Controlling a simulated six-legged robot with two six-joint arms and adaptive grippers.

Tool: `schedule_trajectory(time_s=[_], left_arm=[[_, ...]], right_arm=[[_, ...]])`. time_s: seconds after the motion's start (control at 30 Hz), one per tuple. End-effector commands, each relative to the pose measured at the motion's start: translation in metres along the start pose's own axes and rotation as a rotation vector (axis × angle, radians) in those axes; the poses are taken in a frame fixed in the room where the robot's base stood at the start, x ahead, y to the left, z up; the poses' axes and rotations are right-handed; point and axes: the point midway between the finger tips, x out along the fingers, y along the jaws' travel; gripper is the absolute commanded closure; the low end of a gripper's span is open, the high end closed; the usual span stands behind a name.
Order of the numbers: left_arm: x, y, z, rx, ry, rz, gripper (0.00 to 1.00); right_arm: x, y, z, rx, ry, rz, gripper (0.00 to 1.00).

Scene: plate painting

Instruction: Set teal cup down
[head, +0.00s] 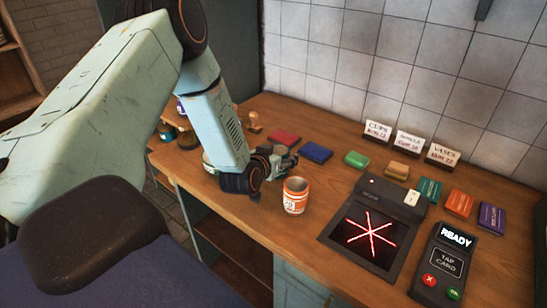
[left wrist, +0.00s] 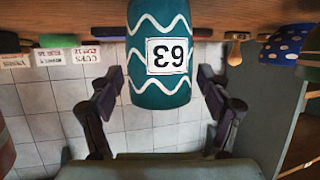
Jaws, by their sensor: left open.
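The teal cup (left wrist: 160,60) fills the middle of the left wrist view, which is upside down. It has white zigzag bands and a white label reading 63. My left gripper (left wrist: 162,78) is open, with one finger on each side of the cup and gaps showing between. Whether the cup's base rests on the wooden counter (head: 265,225) cannot be seen. In the head view my left gripper (head: 275,163) is low over the counter behind the orange cup, and I cannot make out the teal cup there. My right gripper is not in view.
The orange cup (head: 295,196) stands close to the left gripper. A dark device with a red star screen (head: 366,236) and a card terminal (head: 445,262) lie to the right. Red (head: 284,138) and blue (head: 316,151) pads and small signs (head: 409,144) are behind.

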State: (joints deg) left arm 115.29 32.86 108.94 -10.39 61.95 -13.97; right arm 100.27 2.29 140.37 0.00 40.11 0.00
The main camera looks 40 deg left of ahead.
Motion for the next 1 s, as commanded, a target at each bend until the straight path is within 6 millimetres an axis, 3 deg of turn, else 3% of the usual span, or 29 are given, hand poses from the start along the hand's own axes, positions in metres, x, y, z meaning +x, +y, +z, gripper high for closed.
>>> schedule_trajectory(time_s=[0.6, 0.8, 1.0], left_arm=[[-0.105, -0.001, -0.003, -0.005, -0.002, -0.002, 0.22], [-0.119, 0.000, -0.003, -0.001, -0.001, -0.001, 0.22], [-0.121, 0.000, -0.002, 0.000, 0.000, 0.000, 0.22]], right_arm=[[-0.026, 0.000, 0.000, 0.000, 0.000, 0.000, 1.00], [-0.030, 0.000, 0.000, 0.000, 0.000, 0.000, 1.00], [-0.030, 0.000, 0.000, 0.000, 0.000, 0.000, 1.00]])
